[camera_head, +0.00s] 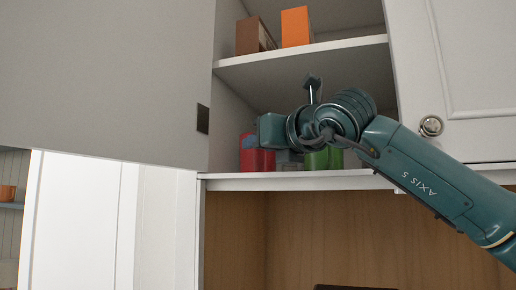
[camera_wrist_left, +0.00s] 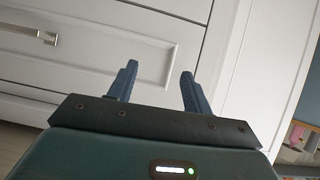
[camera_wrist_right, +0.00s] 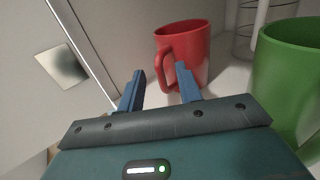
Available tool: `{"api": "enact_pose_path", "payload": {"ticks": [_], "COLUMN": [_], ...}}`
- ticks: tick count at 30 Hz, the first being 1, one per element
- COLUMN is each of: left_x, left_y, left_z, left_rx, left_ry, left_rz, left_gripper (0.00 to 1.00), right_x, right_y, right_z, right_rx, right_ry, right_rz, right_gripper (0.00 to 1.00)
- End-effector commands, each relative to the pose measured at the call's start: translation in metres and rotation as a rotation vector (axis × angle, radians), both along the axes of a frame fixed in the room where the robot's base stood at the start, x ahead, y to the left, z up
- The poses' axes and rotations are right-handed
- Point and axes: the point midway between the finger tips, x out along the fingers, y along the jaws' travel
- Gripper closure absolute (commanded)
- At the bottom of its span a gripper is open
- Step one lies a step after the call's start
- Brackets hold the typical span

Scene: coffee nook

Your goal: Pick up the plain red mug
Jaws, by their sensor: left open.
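The red mug (camera_wrist_right: 184,52) stands upright on the cabinet's lower shelf, its handle turned towards my right gripper (camera_wrist_right: 160,69). That gripper is open, with the handle showing between and just beyond its fingertips; the right finger overlaps the mug's body in the picture. I cannot tell whether it touches. In the head view the red mug (camera_head: 261,162) is partly hidden behind my right gripper. My left gripper (camera_wrist_left: 159,68) is open and empty, low in front of white cabinet fronts, and out of the head view.
A green mug (camera_wrist_right: 290,75) stands close to the right of the red one; it also shows in the head view (camera_head: 323,159). A clear glass item (camera_wrist_right: 247,32) is behind. A grey door panel (camera_head: 110,80) borders the left. Orange (camera_head: 296,27) and brown (camera_head: 251,36) boxes occupy the upper shelf.

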Motion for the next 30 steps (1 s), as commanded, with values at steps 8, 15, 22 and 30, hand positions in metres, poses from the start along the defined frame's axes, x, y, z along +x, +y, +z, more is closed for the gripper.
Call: {"api": "enact_pose_path", "payload": {"ticks": [8, 15, 22, 30], "left_x": [-0.003, -0.001, -0.001, -0.001], "left_y": [0.01, 0.009, 0.008, 0.007], "left_z": [-0.012, -0.009, -0.008, -0.007], "left_rx": [0.019, 0.013, 0.011, 0.01], "left_ry": [0.043, 0.037, 0.034, 0.033], "left_rz": [0.023, 0.026, 0.024, 0.022], "left_gripper": [0.5, 0.5, 0.5, 0.5], "right_x": [0.01, 0.01, 0.01, 0.009], "right_y": [0.006, 0.006, 0.006, 0.006], "right_z": [-0.001, -0.001, -0.001, -0.001], "right_rx": [0.0, 0.0, 0.0, 0.0], "right_ry": [0.001, 0.001, 0.0, 0.0], "right_rz": [0.001, 0.001, 0.001, 0.001], "right_gripper": [0.65, 0.76, 0.94, 1.0]}}
